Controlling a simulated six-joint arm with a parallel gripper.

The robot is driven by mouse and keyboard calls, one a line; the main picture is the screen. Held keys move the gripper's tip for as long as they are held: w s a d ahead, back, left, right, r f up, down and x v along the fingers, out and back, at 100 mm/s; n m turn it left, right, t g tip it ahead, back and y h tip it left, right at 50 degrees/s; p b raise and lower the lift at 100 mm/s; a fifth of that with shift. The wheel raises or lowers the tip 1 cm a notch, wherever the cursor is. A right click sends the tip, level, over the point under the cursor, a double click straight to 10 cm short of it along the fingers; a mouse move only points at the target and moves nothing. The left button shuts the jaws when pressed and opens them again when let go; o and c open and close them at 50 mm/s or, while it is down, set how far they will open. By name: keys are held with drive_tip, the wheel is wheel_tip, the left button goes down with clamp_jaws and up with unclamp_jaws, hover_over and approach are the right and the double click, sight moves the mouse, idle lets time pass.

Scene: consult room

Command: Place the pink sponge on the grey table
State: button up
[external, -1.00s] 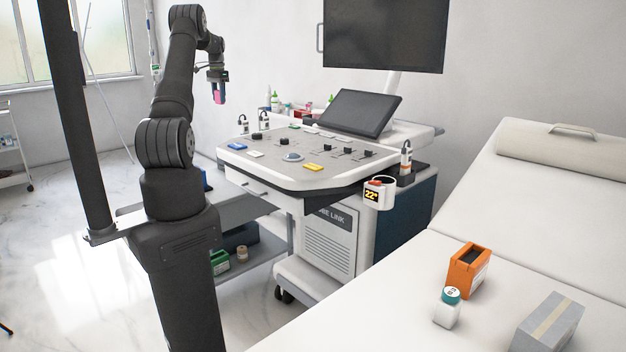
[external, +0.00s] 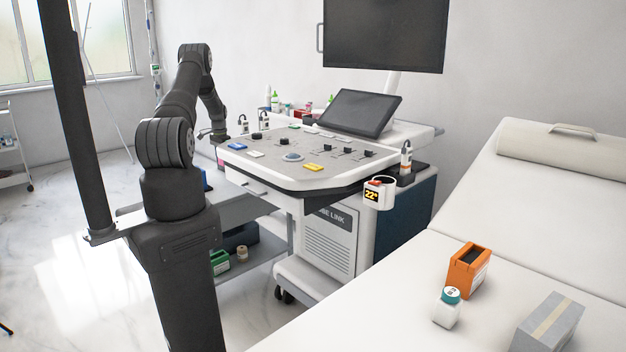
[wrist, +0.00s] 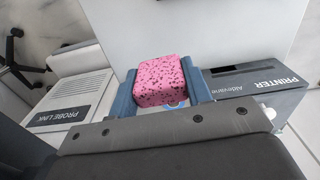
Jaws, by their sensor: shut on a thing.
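My gripper (wrist: 172,92) is shut on the pink sponge (wrist: 160,78), which has dark speckles and sits between the two blue fingers in the wrist view. In the external view, my gripper (external: 219,148) hangs low at the left end of the console, and only a sliver of pink shows below it. The grey table (external: 240,205) stands behind my arm, left of the console cart, and is partly hidden by both. A pale flat surface lies beneath the sponge in the wrist view; I cannot tell the gap between them.
A dark printer box (wrist: 265,95) lies right of the sponge in the wrist view. The console (external: 290,150) is close to my gripper's right. Green and dark boxes (external: 220,262) sit on a lower shelf. An orange box (external: 467,270) and a bottle (external: 447,308) stand on the bed.

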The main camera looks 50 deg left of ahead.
wheel_tip(320, 180, down, 11)
drive_tip(key=shift+r, duration=0.2)
drive_tip(key=shift+f, duration=0.1)
drive_tip(key=o, duration=1)
drive_tip(key=shift+c, duration=0.2)
wheel_tip(320, 180, up, 12)
drive_tip(key=shift+r, duration=0.15)
